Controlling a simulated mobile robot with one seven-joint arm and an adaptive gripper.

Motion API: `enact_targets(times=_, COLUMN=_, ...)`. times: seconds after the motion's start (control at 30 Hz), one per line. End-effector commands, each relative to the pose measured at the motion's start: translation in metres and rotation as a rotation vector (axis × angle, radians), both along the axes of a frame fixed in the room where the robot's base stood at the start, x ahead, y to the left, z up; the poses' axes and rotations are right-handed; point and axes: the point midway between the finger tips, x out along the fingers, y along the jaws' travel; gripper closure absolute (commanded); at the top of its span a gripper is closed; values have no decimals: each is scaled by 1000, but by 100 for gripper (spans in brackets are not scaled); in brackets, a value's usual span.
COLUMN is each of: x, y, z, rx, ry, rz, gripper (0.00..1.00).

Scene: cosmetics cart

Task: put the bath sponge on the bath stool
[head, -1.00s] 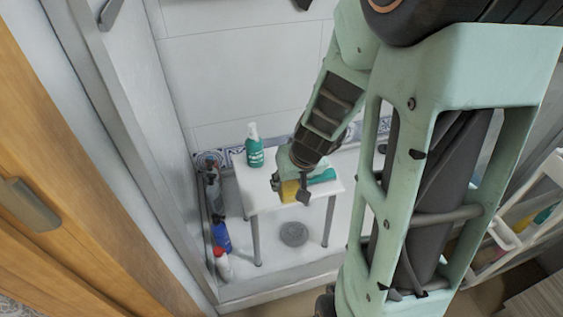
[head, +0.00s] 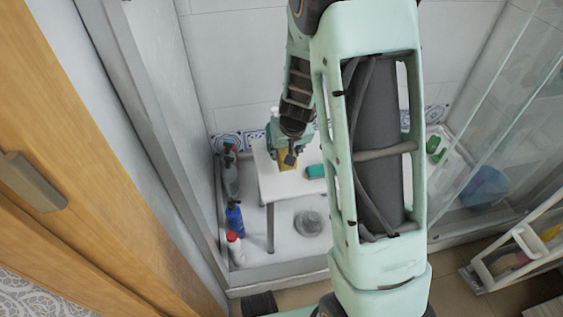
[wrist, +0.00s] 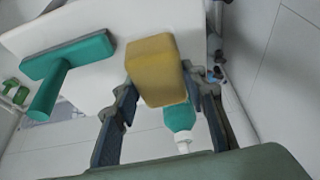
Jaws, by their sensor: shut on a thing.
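The bath sponge (wrist: 157,70) is a yellow block held between the two fingers of my gripper (wrist: 165,85). In the head view the sponge (head: 287,161) shows below my gripper (head: 289,158), over the white bath stool (head: 273,187). The stool top (wrist: 85,25) also fills the upper left of the wrist view. I cannot tell whether the sponge touches the stool top. A teal squeegee (wrist: 70,62) lies on the stool beside the sponge. A teal bottle (wrist: 180,115) with a white cap is partly hidden behind the sponge.
A blue bottle (head: 235,219) and a white bottle with a red cap (head: 236,248) stand on the shower floor left of the stool. A grey drain (head: 308,223) lies in the floor. Glass panels (head: 500,110) stand at the right. My arm hides the stool's right part.

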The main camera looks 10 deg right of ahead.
Motion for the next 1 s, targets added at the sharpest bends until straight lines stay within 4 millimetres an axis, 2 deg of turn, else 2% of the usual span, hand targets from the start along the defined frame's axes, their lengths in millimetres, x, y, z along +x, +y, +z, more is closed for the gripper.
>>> enact_targets(times=0.03, x=7, y=2, z=-13, rx=0, ry=1, rz=0, gripper=80)
enact_targets(times=0.2, x=21, y=6, z=-27, rx=0, ry=-1, rz=-1, gripper=80)
enact_targets(times=0.37, x=26, y=7, z=-33, rx=0, ry=-2, rz=0, gripper=80)
enact_targets(times=0.6, x=30, y=9, z=-66, rx=1, ry=1, rz=-1, gripper=80)
enact_targets(times=1.0, x=30, y=9, z=-71, rx=0, ry=-1, rz=-1, gripper=80)
